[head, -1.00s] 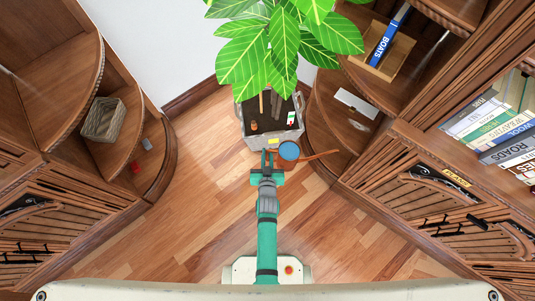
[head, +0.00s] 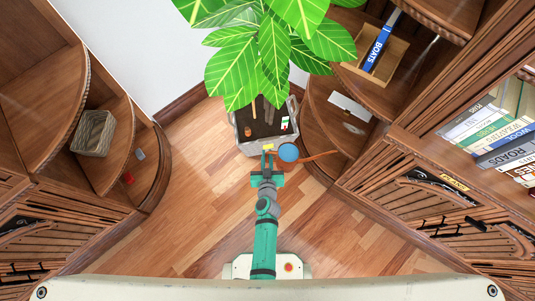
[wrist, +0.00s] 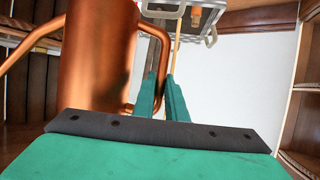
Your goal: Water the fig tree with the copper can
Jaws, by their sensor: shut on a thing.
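The copper can (head: 289,152) shows from above as a round vessel with a blue inside and a spout pointing right. In the wrist view its copper body (wrist: 100,50) fills the left side and looks upright. My gripper (head: 268,155) is shut on the can, at its handle side; the exact grip is partly hidden by the fingers (wrist: 163,95). The fig tree (head: 275,55) has big green leaves and stands in a grey planter (head: 263,148) with dark soil. The can is by the planter's near right corner, its spout turned away from the soil.
Curved wooden shelves stand on both sides; the right one (head: 330,125) is close to the spout. A wicker basket (head: 93,133) sits on the left shelf. A tray with a blue book (head: 382,45) is at upper right. Wooden floor (head: 190,200) is clear to the left.

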